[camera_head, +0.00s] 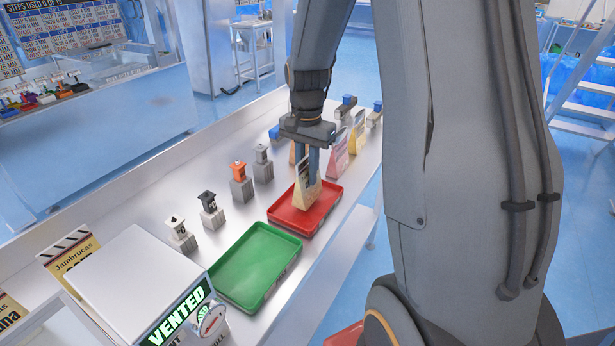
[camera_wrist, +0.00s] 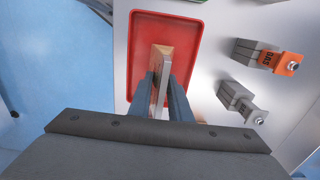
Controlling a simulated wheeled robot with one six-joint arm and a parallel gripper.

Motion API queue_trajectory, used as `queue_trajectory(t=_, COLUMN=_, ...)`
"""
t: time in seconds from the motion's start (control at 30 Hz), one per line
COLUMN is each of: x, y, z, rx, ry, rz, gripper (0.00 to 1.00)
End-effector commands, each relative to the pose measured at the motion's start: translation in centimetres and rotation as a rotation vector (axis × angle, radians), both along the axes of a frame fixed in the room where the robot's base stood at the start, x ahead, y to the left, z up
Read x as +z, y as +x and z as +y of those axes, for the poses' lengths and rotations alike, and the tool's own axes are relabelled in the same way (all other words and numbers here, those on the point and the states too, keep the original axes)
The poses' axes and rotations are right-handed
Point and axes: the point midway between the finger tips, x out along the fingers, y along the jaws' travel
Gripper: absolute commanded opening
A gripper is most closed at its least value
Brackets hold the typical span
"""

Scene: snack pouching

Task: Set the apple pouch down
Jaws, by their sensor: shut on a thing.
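My gripper (camera_head: 309,168) is shut on a tan, upright pouch (camera_head: 304,195) that tapers toward its top. The pouch is over the inside of the red tray (camera_head: 327,212), and I cannot tell whether its base touches the tray floor. In the wrist view my gripper (camera_wrist: 168,95) has one finger on each side of the pouch (camera_wrist: 160,67), with the red tray (camera_wrist: 141,40) below and around it. The label on the pouch is too small to read, and the fingers hide part of it.
An empty green tray (camera_head: 257,262) sits nearer than the red one. Several grey blocks with small fixtures, one orange (camera_head: 238,171), line the left side. More pouches (camera_head: 338,157) stand behind my gripper on the right. A white box (camera_head: 135,280) marked VENTED is at front left.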

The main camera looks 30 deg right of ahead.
Motion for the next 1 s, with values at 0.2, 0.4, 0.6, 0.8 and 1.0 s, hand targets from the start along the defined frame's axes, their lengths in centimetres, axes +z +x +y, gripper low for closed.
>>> queue_trajectory(t=0.2, x=-2.1, y=0.0, z=0.1, rx=0.002, ry=0.000, rz=0.000, gripper=0.00)
queue_trajectory(t=0.4, x=-2.2, y=0.1, z=0.1, rx=0.003, ry=0.000, rz=-0.001, gripper=0.00)
queue_trajectory(t=0.6, x=-2.4, y=0.1, z=0.1, rx=0.003, ry=0.000, rz=-0.001, gripper=0.24)
queue_trajectory(t=0.8, x=-2.4, y=0.1, z=0.1, rx=0.003, ry=0.000, rz=-0.001, gripper=0.36)
queue_trajectory(t=1.0, x=-2.2, y=0.1, z=0.1, rx=0.003, ry=0.000, rz=-0.001, gripper=0.36)
